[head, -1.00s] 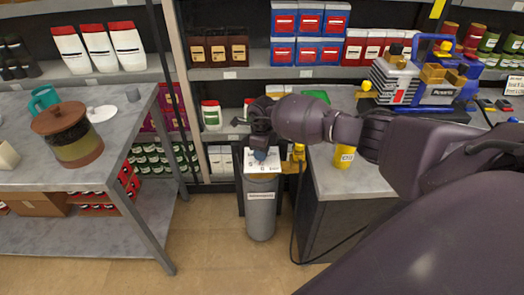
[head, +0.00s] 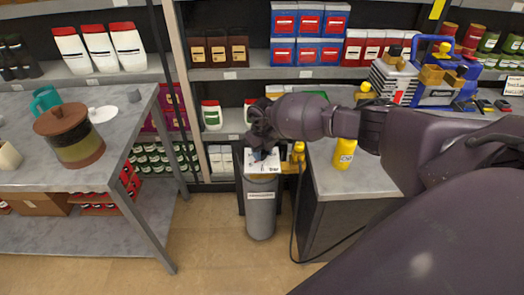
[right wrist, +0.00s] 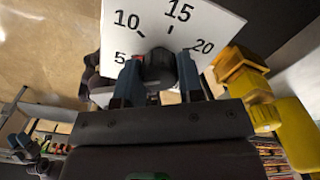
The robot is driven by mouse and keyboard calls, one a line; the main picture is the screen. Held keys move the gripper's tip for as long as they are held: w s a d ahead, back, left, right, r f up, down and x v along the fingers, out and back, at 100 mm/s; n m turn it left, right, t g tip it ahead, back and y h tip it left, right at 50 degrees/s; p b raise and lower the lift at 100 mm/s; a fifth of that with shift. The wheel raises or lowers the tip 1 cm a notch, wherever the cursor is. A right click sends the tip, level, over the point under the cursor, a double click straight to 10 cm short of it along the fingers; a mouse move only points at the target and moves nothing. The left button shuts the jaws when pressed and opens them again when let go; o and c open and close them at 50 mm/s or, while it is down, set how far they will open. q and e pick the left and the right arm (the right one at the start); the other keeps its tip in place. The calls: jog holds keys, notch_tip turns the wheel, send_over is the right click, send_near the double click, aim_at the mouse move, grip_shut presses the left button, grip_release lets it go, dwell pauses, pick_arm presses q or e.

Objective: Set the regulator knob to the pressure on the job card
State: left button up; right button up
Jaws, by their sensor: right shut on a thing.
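The regulator stands on top of a grey cylinder (head: 261,212) in the head view, with a white dial plate (head: 262,165) marked "bar". In the right wrist view the dial plate (right wrist: 205,22) shows 5, 10, 15 and 20. A dark round knob (right wrist: 160,68) sits at its middle, with a small red mark near the left finger, on the 5-to-10 side. My right gripper (right wrist: 160,84) is shut on the knob, one blue-grey finger on each side. In the head view my right gripper (head: 260,148) hides the knob. My left gripper does not show clearly.
A yellow fitting (head: 298,155) sits right of the cylinder, close to the grey counter (head: 325,178). A white card (head: 514,85) at the far right is unreadable. A black hose hangs by the counter.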

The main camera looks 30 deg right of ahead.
aim_at(262, 151)
dwell(0.5)
jog(key=o, duration=0.9)
jog(key=shift+r, duration=0.1)
notch_tip(262, 151, up, 11)
jog(key=shift+f+b, duration=0.15)
jog(key=shift+b, duration=0.15)
